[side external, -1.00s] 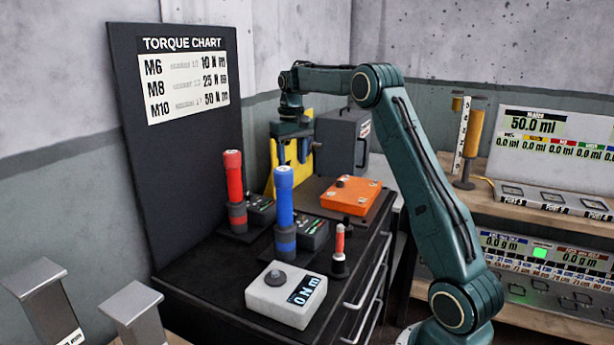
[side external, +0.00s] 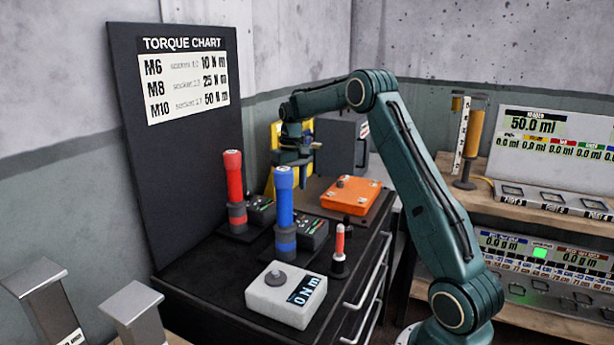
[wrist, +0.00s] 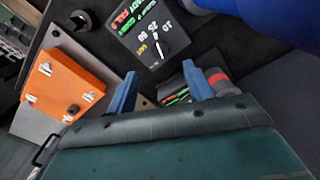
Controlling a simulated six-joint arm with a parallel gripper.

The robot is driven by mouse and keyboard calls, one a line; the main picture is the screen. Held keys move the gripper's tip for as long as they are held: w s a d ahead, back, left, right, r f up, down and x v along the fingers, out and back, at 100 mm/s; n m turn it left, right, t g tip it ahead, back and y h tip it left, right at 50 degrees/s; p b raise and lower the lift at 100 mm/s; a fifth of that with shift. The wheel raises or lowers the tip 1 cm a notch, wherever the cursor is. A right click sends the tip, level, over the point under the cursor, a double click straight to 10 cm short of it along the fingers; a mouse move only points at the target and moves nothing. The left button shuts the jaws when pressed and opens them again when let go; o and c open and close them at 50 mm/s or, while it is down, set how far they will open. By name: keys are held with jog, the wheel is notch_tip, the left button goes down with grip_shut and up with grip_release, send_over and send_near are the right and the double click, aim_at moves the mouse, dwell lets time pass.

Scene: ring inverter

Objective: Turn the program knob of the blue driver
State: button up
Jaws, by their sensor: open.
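The blue driver (side external: 284,205) stands upright in its dark holder on the black bench, and its blue body fills the top right of the wrist view (wrist: 275,18). Its control box (side external: 310,233) sits beside it; in the wrist view the box (wrist: 135,25) shows coloured labels and numbers around the program knob (wrist: 160,47), which has a white mark. My gripper (side external: 298,160) is open and empty above the back of the bench, behind the blue driver and apart from the knob. Its two blue fingers (wrist: 161,88) show in the wrist view, below the knob.
The red driver (side external: 234,190) and its box (side external: 261,209) stand behind on the left. An orange box (side external: 351,195) lies at the right. A yellow panel (side external: 272,150) stands behind.

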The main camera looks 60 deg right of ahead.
notch_tip(320, 180, down, 8)
jog(key=shift+f, duration=0.1)
dwell(0.4)
jog(key=shift+c, duration=0.2)
jog(key=c, duration=0.9)
